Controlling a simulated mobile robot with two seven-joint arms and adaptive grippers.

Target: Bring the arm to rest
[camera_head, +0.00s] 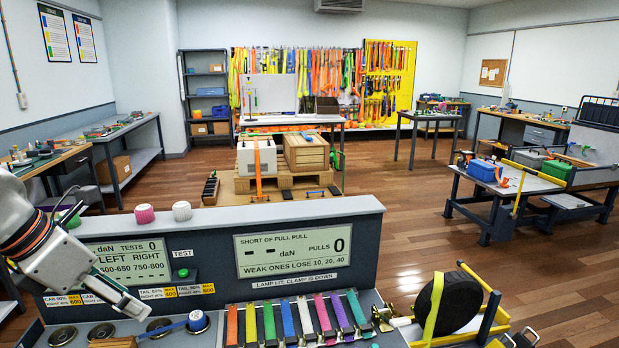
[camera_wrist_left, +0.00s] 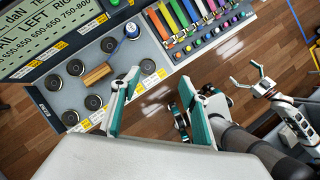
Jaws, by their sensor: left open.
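My left arm (camera_head: 45,245) comes in from the left in the head view. Its gripper (camera_head: 128,300) hangs above the left part of the grey test console (camera_head: 300,213). In the left wrist view the two teal fingers of my left gripper (camera_wrist_left: 160,78) stand wide apart with nothing between them. My right gripper (camera_wrist_left: 247,77) shows at the right of the wrist view, its fingers spread and empty above the floor. It does not show in the head view.
The console carries displays (camera_head: 292,250), coloured straps (camera_head: 300,318), round dark knobs (camera_wrist_left: 108,45) and a wooden block (camera_wrist_left: 97,74). A black wheel with a yellow strap (camera_head: 440,305) stands right.

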